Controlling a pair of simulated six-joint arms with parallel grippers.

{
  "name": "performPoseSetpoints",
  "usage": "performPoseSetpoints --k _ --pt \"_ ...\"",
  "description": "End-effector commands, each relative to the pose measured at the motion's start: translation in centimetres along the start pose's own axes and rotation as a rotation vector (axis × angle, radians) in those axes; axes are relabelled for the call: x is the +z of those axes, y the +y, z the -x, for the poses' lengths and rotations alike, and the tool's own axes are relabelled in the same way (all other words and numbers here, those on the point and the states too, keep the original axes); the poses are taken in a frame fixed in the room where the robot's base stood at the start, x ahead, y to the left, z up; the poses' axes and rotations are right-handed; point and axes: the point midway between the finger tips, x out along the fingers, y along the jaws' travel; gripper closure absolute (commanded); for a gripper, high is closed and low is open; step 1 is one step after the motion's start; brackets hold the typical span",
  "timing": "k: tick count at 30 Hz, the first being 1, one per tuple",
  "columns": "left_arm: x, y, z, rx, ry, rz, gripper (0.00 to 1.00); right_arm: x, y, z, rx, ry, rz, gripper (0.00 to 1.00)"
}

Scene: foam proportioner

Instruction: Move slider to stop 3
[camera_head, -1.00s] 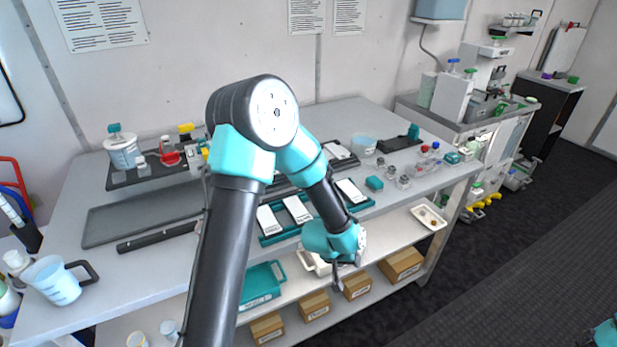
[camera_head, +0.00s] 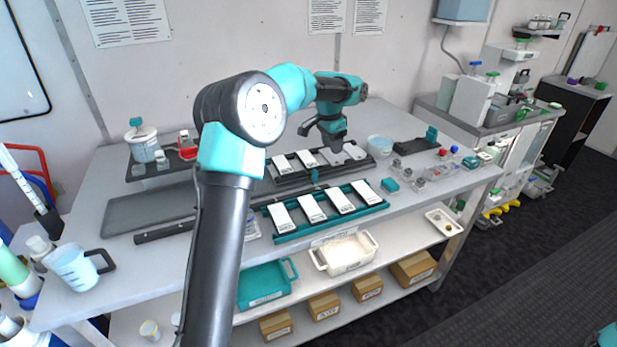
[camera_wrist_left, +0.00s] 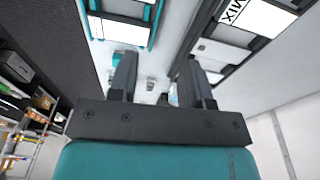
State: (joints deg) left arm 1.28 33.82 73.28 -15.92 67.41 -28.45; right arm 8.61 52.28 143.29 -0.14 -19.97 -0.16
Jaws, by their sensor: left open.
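A low black base (camera_head: 412,147) with a teal block (camera_head: 431,133) at its right end lies on the far right of the bench; it looks like the slider and its track, but I cannot be sure. Stop marks are too small to read. My left gripper (camera_head: 322,138) is open and empty, above the black rack at the back of the bench and left of that base. In the left wrist view its two fingers (camera_wrist_left: 160,78) are apart with nothing between them.
A black rack (camera_head: 290,181) and a teal rack (camera_head: 286,238) hold white cards. A clear tub (camera_head: 380,143) stands between gripper and black base. Small jars (camera_head: 420,184) stand at the right. A dark bar (camera_head: 166,232) lies at the left. A jug (camera_head: 75,267) stands front left.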

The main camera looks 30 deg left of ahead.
Motion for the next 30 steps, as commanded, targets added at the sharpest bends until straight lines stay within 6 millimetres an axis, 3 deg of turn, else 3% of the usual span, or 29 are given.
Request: performPoseSetpoints --k 3,10,22,30 --pt "1.5 -2.2 2.4 -0.016 -0.078 -0.036 0.55 0.0 0.0 0.0 0.000 0.000 0.000 0.57" --pt "2.7 -3.4 4.0 -0.020 -0.135 -0.059 0.55 0.0 0.0 0.0 0.000 0.000 0.000 0.57" --pt "2.8 -3.3 3.4 -0.019 -0.135 -0.059 0.55 0.0 0.0 0.0 0.000 0.000 0.000 0.57" --pt "3.2 -3.4 0.1 -0.018 -0.137 -0.058 0.55 0.0 0.0 0.0 0.000 0.000 0.000 0.57"
